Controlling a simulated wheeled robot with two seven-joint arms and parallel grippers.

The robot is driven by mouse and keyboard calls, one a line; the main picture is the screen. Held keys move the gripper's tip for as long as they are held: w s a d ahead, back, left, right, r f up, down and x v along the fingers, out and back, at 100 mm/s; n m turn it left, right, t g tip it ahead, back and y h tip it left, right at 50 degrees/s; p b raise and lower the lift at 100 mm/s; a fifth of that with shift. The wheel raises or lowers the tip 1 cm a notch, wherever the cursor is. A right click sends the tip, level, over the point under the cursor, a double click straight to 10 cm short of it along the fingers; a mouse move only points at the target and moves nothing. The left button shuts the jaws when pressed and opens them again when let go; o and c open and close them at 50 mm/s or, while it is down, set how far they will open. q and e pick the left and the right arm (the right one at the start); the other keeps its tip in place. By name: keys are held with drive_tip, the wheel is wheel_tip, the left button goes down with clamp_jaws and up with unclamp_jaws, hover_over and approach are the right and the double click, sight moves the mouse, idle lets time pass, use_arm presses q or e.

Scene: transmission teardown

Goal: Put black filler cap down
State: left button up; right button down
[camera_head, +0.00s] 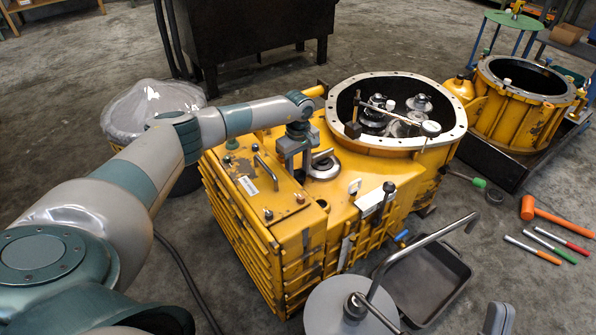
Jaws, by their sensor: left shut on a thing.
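My left gripper (293,162) points down over the top of the yellow transmission housing (345,215). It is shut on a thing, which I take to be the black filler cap. The cap is mostly hidden by the fingers, and I cannot tell whether it touches the housing. Just right of the gripper is a round metal-rimmed fitting (324,168) with a dark piece on it. My right gripper is not in view.
The housing's large open ring (455,135) holds metal gears. A second yellow housing (520,105) stands at right. A black tray (425,285) and a grey disc (328,305) with a bent handle are in front.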

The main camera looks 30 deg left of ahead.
sight(298, 174)
use_arm(q)
drive_tip(key=shift+f, duration=0.1)
use_arm(e)
drive_tip(key=shift+s+f, duration=0.1)
drive_tip(key=shift+f, duration=0.1)
use_arm(q)
drive_tip(key=o, duration=1.4)
use_arm(e)
drive_tip(key=shift+r, duration=0.1)
drive_tip(key=shift+r, duration=0.1)
use_arm(q)
drive_tip(key=shift+r, duration=0.45)
wheel_tip(298, 174, up, 7)
drive_tip(key=shift+f+p, duration=0.15)
drive_tip(key=shift+p, duration=0.65)
drive_tip(key=shift+r+p, duration=0.3)
drive_tip(key=shift+r, duration=2.05)
use_arm(e)
wheel_tip(298, 174, down, 6)
drive_tip(key=a+g, duration=0.2)
drive_tip(key=g, duration=0.2)
drive_tip(key=shift+w+h, duration=0.4)
drive_tip(key=shift+w, duration=0.05)
drive_tip(key=shift+a, duration=0.1)
